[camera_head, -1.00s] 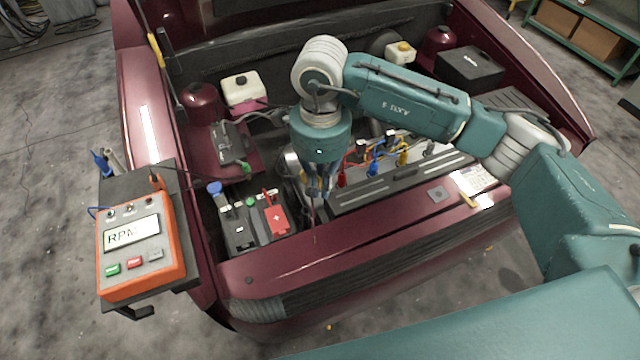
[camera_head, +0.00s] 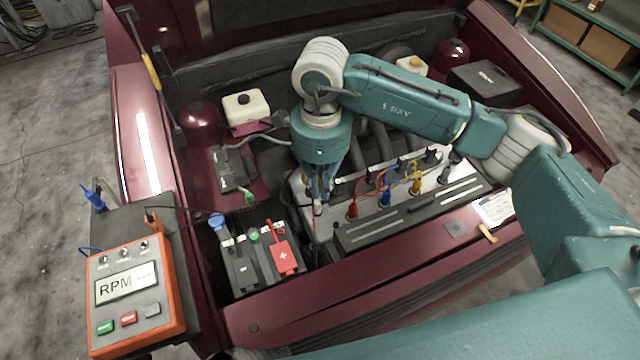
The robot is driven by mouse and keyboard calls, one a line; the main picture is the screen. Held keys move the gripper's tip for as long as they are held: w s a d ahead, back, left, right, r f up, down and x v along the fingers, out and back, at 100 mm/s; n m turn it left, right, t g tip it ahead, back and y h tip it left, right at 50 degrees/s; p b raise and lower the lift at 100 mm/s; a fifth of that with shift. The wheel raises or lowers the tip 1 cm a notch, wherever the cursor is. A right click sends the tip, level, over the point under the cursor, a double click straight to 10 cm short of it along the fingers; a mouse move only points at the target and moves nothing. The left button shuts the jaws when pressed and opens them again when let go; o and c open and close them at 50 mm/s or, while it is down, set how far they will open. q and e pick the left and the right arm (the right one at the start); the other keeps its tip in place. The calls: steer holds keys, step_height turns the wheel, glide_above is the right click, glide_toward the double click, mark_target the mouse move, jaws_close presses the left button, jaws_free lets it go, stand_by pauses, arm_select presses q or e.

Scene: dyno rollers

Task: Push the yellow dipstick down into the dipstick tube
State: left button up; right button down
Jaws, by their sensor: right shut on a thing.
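My right gripper (camera_head: 317,207) points down over the left end of the engine, behind the front panel. Its fingers are closed, with a small pale piece between the tips and a thin dark line hanging below. This seems to be the dipstick, but its yellow handle is hidden by the fingers or too small to tell. I cannot make out the dipstick tube under the gripper, nor whether the rod's lower end is in it. My left gripper is not in view.
The battery (camera_head: 285,256) with a red terminal cover stands front left of the gripper. Coloured plug wires (camera_head: 385,185) run over the engine to its right. An orange RPM meter (camera_head: 135,290) sits at the left fender. The maroon front panel (camera_head: 400,262) borders the bay.

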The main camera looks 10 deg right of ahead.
steer(key=shift+w+f, duration=0.1)
steer(key=shift+f, duration=0.05)
steer(key=shift+w+f, duration=0.1)
steer(key=shift+f, duration=0.2)
steer(key=shift+s+f, duration=0.2)
steer(key=shift+f, duration=1.15)
step_height(320, 180, down, 23)
steer(key=b, duration=1.3)
steer(key=shift+w+b, duration=0.15)
steer(key=shift+b, duration=0.25)
steer(key=c, duration=1.8)
jaws_free()
